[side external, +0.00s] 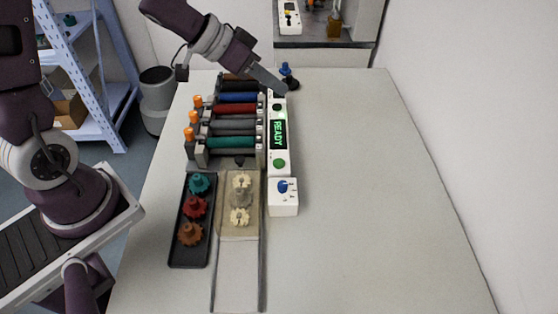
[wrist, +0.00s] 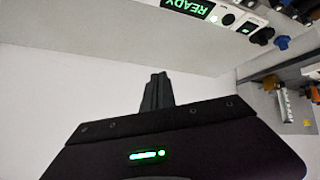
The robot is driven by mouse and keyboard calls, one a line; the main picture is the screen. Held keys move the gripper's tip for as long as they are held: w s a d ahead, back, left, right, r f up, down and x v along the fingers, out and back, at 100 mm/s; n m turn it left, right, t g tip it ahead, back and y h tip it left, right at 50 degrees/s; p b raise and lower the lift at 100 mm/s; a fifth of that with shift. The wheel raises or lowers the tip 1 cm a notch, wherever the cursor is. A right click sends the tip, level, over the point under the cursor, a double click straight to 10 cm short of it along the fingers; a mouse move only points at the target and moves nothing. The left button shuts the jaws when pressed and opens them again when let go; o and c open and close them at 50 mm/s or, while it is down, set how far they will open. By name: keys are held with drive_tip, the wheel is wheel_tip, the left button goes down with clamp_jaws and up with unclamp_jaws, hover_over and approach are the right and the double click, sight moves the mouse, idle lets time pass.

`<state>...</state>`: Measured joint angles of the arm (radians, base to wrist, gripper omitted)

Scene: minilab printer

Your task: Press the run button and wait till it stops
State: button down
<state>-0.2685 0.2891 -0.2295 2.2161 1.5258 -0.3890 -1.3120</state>
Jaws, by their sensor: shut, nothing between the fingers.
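The white control panel (side external: 289,150) stands along the right side of the printer (side external: 232,125). Its display (side external: 279,133) reads READY in green; it also shows in the wrist view (wrist: 188,8). I cannot read which is the run button. Contact cannot be told.
A white box with a blue knob (side external: 283,205) stands at the panel's near end. A black tray (side external: 174,245) holds red, teal and brown gears; pale gears lie on the printer's bed (side external: 238,228). A blue-topped dark object (side external: 287,72) stands behind my gripper. The table's right side (side external: 380,190) is clear.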

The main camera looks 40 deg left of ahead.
sight(275, 161)
drive_tip(key=s+d+f+g+h, duration=0.3)
drive_tip(key=f, duration=0.1)
drive_tip(key=shift+s+d, duration=0.25)
drive_tip(key=shift+s, duration=0.1)
drive_tip(key=shift+f, duration=0.2)
drive_tip(key=shift+f, duration=4.3)
drive_tip(key=shift+f, duration=0.15)
drive_tip(key=shift+f, duration=0.25)
